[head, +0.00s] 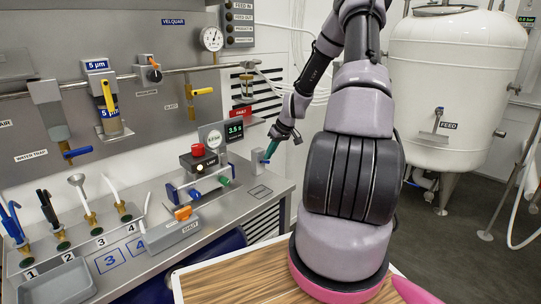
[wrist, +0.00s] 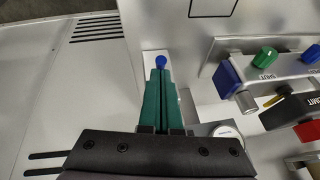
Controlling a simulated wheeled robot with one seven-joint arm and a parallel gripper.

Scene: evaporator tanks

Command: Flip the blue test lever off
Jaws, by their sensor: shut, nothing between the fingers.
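The blue test lever (wrist: 160,62) shows as a small round blue knob at the top centre of the wrist view, on a narrow pale box (wrist: 147,60). My gripper (wrist: 160,76) has its green fingers together and empty, with the tips right at the knob; whether they touch it I cannot tell. In the head view my gripper (head: 267,158) points down beside the small pale box (head: 256,164) at the right end of the steel bench. There the knob is too small to make out clearly, and the lever's shaft is hidden behind my fingers.
Left of the box stand a digital display (head: 235,131), a black box with a red button (head: 198,151) and a rail with blue and green knobs (head: 200,188). Numbered valves (head: 65,240) line the bench's left. A wooden-topped surface (head: 225,275) is in front.

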